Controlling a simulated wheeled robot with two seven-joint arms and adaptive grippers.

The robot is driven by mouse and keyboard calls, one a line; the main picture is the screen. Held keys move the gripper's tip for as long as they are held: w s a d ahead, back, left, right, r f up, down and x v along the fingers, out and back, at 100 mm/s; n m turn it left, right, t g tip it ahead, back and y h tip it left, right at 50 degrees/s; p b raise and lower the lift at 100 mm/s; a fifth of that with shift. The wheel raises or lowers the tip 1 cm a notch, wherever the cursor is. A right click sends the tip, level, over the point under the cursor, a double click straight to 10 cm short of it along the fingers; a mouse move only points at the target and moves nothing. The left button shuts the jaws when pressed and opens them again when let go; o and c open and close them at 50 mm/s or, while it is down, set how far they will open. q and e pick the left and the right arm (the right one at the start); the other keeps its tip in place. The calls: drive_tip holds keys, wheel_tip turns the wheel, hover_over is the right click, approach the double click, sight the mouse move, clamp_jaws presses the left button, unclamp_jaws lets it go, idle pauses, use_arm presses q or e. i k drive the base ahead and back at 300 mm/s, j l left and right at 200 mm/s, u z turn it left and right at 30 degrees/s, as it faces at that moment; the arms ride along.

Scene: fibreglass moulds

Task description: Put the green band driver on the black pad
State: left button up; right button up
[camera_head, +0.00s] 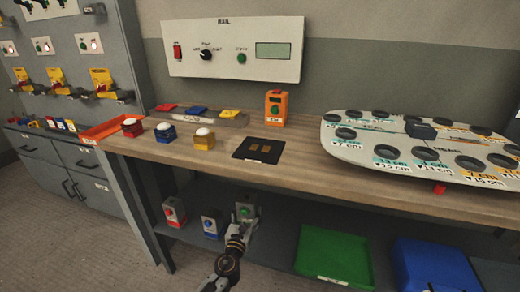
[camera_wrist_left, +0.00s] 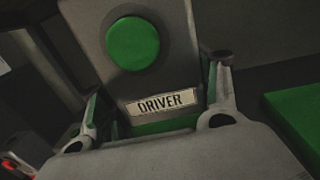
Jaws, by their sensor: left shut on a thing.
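The green band driver (camera_head: 246,211) is a grey box with a round green button and a "DRIVER" label. It is at the lower shelf under the bench, right of two similar boxes. My left gripper (camera_head: 241,228) is shut on it; in the left wrist view the fingers (camera_wrist_left: 160,108) sit on both sides of the driver (camera_wrist_left: 174,75). I cannot tell whether its base touches the shelf. The black pad (camera_head: 240,153) lies on the bench top, with small tan marks in its middle. My right gripper is not in view.
A red-button box (camera_head: 174,211) and a blue-button box (camera_head: 211,223) stand left of the driver. A green tray (camera_head: 335,258) and a blue tray (camera_head: 435,268) are to the right. The bench's front edge (camera_head: 300,190) overhangs the shelf. An orange device (camera_head: 276,108) stands behind the pad.

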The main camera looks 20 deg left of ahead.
sight(260, 148)
drive_tip(key=k+l+u, duration=0.2)
drive_tip(key=l, duration=0.2)
drive_tip(key=k+l+u, duration=0.2)
drive_tip(key=l, duration=0.2)
drive_tip(key=k+l+u, duration=0.2)
drive_tip(key=l, duration=0.15)
